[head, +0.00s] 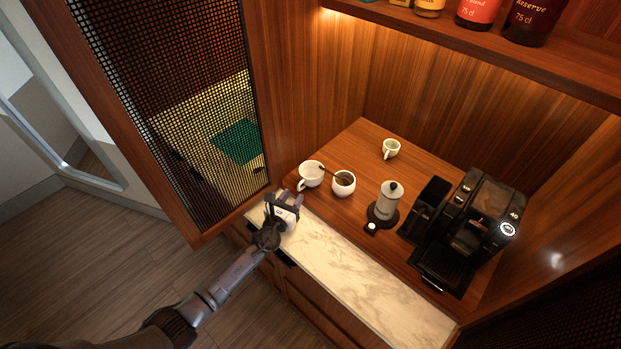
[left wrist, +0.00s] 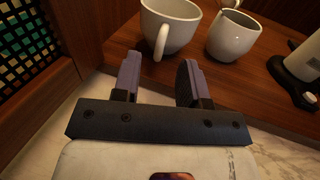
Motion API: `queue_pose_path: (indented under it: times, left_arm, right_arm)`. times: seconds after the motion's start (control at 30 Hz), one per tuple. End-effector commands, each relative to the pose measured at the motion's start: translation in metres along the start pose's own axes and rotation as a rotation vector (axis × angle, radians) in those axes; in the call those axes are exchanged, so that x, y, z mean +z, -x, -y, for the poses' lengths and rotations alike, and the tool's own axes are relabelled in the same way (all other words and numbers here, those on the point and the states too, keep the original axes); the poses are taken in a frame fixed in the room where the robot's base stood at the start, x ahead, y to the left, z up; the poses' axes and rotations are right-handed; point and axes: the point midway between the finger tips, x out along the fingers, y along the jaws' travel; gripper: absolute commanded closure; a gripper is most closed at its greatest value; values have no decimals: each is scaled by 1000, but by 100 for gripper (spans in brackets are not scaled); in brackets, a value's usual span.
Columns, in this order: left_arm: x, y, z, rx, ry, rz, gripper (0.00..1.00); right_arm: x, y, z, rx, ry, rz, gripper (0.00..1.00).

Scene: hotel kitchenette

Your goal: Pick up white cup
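A white cup (head: 312,173) stands upright on the wooden counter, with its handle toward my left gripper. It also shows at the top of the left wrist view (left wrist: 170,28), its handle hanging between the line of my fingers. My left gripper (head: 286,199) is open and empty just in front of the cup; its two fingers (left wrist: 160,65) are apart and short of the handle. A second, smaller white cup (head: 391,147) stands farther back. My right gripper is not in view.
A moka pot (head: 388,202) and a black coffee machine (head: 474,227) stand further right. A mesh door panel (head: 190,130) is at left. The marble strip (head: 350,280) is clear. Bottles (head: 478,10) line the shelf.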

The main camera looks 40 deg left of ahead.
Motion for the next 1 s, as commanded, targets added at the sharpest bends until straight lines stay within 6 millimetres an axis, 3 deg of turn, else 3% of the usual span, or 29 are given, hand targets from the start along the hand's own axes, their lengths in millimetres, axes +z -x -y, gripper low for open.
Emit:
queue_pose_path:
  times: [0.3, 0.67, 1.0]
  left_arm:
    - [-1, -40, -2, 1, 0, 2, 61]
    - [0, -47, -1, 0, 1, 1, 61]
    - [0, -47, -1, 0, 1, 1, 91]
  right_arm:
    - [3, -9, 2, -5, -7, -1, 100]
    - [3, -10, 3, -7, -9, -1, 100]
    - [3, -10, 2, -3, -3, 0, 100]
